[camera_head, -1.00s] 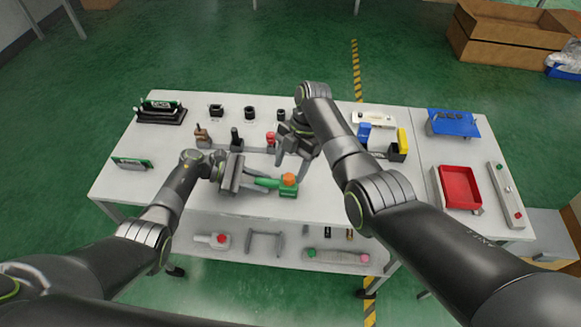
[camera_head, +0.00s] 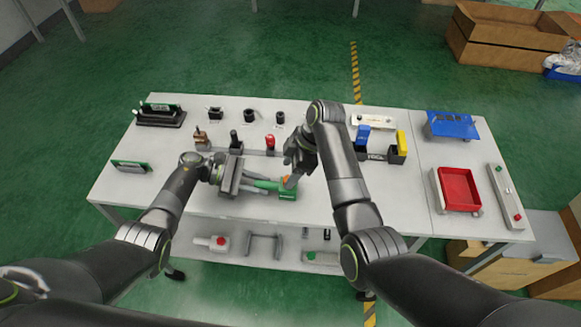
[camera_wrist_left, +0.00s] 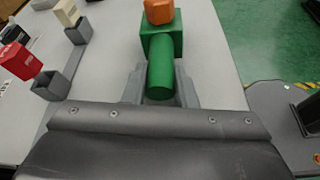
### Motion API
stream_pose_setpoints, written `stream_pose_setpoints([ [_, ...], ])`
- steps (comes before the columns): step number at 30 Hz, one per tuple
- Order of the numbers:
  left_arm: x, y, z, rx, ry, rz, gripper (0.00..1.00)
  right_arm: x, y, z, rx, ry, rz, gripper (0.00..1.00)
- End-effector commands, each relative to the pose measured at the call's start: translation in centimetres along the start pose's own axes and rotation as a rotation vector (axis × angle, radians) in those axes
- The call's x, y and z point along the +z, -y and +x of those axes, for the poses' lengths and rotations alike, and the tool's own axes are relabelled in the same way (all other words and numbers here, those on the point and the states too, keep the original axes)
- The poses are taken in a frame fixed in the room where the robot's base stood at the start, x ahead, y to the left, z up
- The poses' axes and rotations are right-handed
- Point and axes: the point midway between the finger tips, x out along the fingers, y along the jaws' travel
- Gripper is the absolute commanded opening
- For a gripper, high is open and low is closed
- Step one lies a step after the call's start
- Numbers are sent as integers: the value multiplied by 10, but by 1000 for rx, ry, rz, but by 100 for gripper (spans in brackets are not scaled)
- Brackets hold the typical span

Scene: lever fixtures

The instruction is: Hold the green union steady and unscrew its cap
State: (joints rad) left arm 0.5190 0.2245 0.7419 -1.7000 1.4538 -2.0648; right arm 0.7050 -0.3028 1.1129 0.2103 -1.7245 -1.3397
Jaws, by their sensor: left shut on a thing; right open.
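The green union (camera_head: 284,192) lies on the front part of the white table. Its orange cap (camera_head: 291,181) points up at the right end and is partly hidden by my right gripper. My left gripper (camera_head: 262,187) is shut on the union's round green body from the left. The left wrist view shows its fingers (camera_wrist_left: 160,82) on both sides of the green cylinder (camera_wrist_left: 160,78), with the orange cap (camera_wrist_left: 159,11) beyond. My right gripper (camera_head: 291,174) is open, fingers downward at the cap. I cannot tell whether they touch it.
Behind the grippers stands a row of levers, with a red-topped one (camera_head: 270,142) nearest the right gripper. Blue (camera_head: 363,134) and yellow (camera_head: 402,142) handles stand right of my right arm. A red tray (camera_head: 460,188) sits farther right. The table's front edge is close.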

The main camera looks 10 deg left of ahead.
Motion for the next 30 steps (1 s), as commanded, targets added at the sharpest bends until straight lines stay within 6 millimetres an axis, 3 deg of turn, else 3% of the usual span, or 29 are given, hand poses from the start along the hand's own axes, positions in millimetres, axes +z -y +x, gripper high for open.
stream_pose_setpoints([
  [6,0,0,0,0,0,0,0,0,1,0,64,0,153,58],
  [17,0,0,0,0,0,0,0,1,1,2,63,1,152,58],
  [30,0,0,0,0,0,0,0,9,1,21,60,1,153,58],
])
